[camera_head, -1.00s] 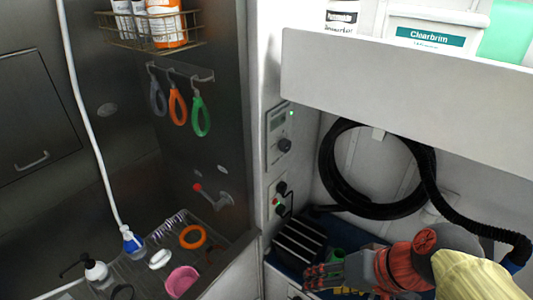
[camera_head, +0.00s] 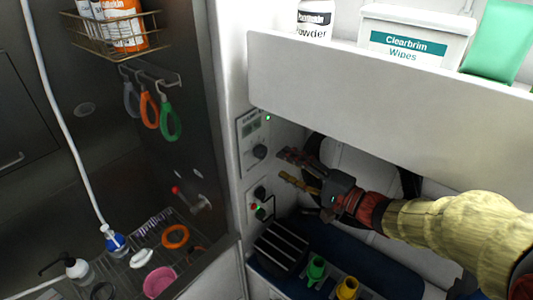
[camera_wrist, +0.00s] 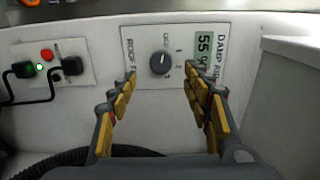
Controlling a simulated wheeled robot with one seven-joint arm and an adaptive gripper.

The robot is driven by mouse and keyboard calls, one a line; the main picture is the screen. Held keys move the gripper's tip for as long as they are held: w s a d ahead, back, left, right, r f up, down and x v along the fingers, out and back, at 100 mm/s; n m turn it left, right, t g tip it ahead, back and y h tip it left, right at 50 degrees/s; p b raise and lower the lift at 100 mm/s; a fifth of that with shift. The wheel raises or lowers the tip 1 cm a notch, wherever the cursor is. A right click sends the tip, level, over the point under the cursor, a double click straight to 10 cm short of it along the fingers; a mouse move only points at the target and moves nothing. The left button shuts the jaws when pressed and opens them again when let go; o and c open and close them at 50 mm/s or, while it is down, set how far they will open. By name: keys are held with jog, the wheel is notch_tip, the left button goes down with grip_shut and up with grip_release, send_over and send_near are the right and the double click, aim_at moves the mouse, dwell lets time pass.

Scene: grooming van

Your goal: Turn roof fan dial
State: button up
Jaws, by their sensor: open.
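The roof fan dial (camera_head: 260,151) is a dark round knob on a pale wall panel (camera_head: 250,131) with a small display and a green light. In the wrist view the dial (camera_wrist: 160,62) sits between my fingertips in the picture, with a display reading 55 beside it. My gripper (camera_head: 283,166) is open and empty, just right of the dial in the head view. In the wrist view my gripper (camera_wrist: 150,88) shows its two yellow-padded fingers spread on either side of the dial. The fingers appear short of the dial; I see no contact.
Below the panel is a socket plate (camera_head: 258,204) with black plugs, a red button and a cable. A white shelf (camera_head: 390,105) overhangs my arm, holding a wipes tub (camera_head: 415,38). A black slatted box (camera_head: 278,248) and green and yellow items stand below.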

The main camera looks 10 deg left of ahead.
aim_at(264, 153)
jog(key=x, duration=0.8)
jog(key=shift+d, duration=0.1)
jog(key=c, duration=0.3)
jog(key=c, duration=0.8)
jog(key=shift+c, duration=0.3)
jog(key=shift+m, duration=0.4)
jog(key=m+b, duration=0.1)
jog(key=m, duration=0.2)
jog(key=shift+m+b, duration=0.3)
jog(key=shift+m, duration=0.1)
jog(key=m, duration=0.5)
jog(key=shift+m, duration=0.3)
